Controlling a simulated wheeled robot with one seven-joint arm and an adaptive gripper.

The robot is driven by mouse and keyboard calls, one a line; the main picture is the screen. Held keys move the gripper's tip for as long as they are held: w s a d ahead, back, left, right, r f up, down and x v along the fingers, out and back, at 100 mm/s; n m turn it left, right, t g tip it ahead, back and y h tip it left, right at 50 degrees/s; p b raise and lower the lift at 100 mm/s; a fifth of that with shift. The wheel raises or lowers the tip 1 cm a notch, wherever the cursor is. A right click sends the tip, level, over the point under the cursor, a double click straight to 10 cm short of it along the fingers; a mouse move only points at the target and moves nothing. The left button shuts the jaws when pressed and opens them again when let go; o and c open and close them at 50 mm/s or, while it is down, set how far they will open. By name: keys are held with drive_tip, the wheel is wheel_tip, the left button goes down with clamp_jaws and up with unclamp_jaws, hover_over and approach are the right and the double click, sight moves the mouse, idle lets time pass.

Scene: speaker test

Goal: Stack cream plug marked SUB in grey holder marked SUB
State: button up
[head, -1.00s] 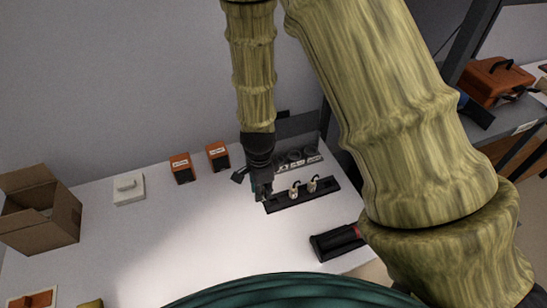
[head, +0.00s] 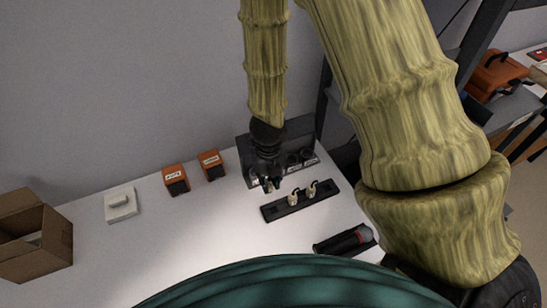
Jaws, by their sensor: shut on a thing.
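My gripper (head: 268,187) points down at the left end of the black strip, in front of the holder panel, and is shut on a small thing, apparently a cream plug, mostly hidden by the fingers. Two more cream plugs, one left (head: 293,199) and one right (head: 311,191), stand upright in the black strip (head: 328,194). Behind are round grey holders (head: 293,160) in a row along the foot of a dark panel (head: 298,129). My gripper covers part of that row. No SUB mark is readable on a plug or holder.
Two orange-and-black boxes, left (head: 175,174) and right (head: 210,160), stand left of the panel. A white block (head: 121,205) and an open cardboard box (head: 55,240) are further left. A black tool-like object (head: 340,243) lies front right. The table's middle is clear.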

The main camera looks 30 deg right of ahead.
drive_tip(key=shift+w+d+f+p, duration=0.85)
drive_tip(key=shift+w+d, duration=0.3)
drive_tip(key=shift+w, duration=0.5)
drive_tip(key=shift+w+d+f+p, duration=0.7)
drive_tip(key=shift+w+d+p, duration=0.35)
drive_tip(key=shift+w, duration=0.65)
drive_tip(key=shift+w+d+f+p, duration=0.75)
drive_tip(key=shift+w+d, duration=0.5)
drive_tip(key=shift+w, duration=0.4)
drive_tip(key=shift+f, duration=0.35)
drive_tip(key=o, duration=0.9)
drive_tip(key=shift+c, duration=0.2)
drive_tip(key=shift+r, duration=0.15)
wheel_tip(320, 180, up, 12)
drive_tip(key=b, duration=0.2)
drive_tip(key=shift+r, duration=0.2)
